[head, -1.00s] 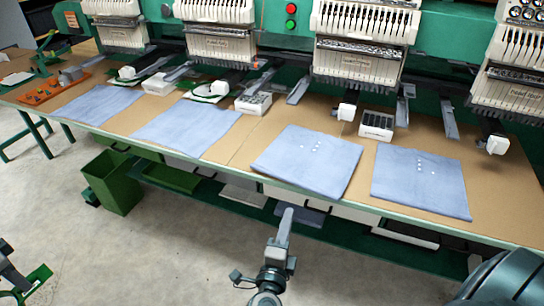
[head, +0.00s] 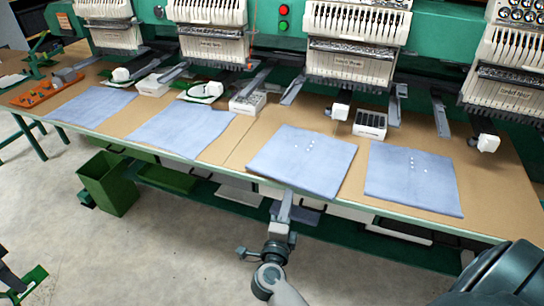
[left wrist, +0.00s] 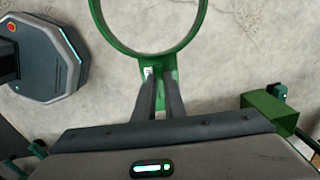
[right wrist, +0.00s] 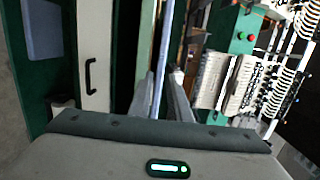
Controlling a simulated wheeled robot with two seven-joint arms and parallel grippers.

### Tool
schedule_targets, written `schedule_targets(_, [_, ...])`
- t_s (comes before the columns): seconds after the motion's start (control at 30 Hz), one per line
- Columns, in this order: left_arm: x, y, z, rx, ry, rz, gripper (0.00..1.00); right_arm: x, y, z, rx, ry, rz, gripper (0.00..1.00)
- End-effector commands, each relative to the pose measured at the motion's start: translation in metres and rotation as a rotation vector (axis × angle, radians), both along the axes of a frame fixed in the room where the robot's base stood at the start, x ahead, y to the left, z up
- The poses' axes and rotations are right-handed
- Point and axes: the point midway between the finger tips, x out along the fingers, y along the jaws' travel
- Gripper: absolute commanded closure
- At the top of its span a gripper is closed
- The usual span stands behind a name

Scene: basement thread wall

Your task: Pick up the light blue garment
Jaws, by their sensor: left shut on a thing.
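Several light blue garments lie flat on the brown table. The one nearest my right gripper (head: 285,200) is a folded garment (head: 300,162) with small white dots, its front edge at the table's front edge. My right gripper is open, with its fingertips at that front edge. In the right wrist view a thin pale-blue strip (right wrist: 160,85) shows edge-on between the fingers; I cannot tell whether they touch it. My left gripper (left wrist: 160,90) is shut on a green hoop (left wrist: 115,42), held above the floor at lower left of the head view.
Another dotted garment (head: 412,178) lies to the right, and plain ones (head: 190,128) to the left. Embroidery machine heads (head: 350,65) stand behind, with white boxes (head: 248,103) below them. A green bin (head: 108,182) stands on the floor. A shelf with trays runs under the table.

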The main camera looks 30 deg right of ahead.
Motion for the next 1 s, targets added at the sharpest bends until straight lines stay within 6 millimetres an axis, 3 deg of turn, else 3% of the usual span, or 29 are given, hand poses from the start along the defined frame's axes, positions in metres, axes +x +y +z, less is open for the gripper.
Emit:
schedule_targets(0.43, [0.000,0.000,0.015,0.000,0.000,0.000,1.00,0.030,-0.036,0.003,-0.001,-0.001,0.000,0.83])
schedule_targets(0.97, [0.000,0.000,0.015,0.000,0.000,0.000,1.00,0.032,-0.039,0.002,0.000,0.000,0.000,0.83])
schedule_targets(1.0, [0.000,0.000,0.015,0.000,0.000,0.000,1.00,0.032,-0.039,0.002,0.000,0.000,0.000,0.88])
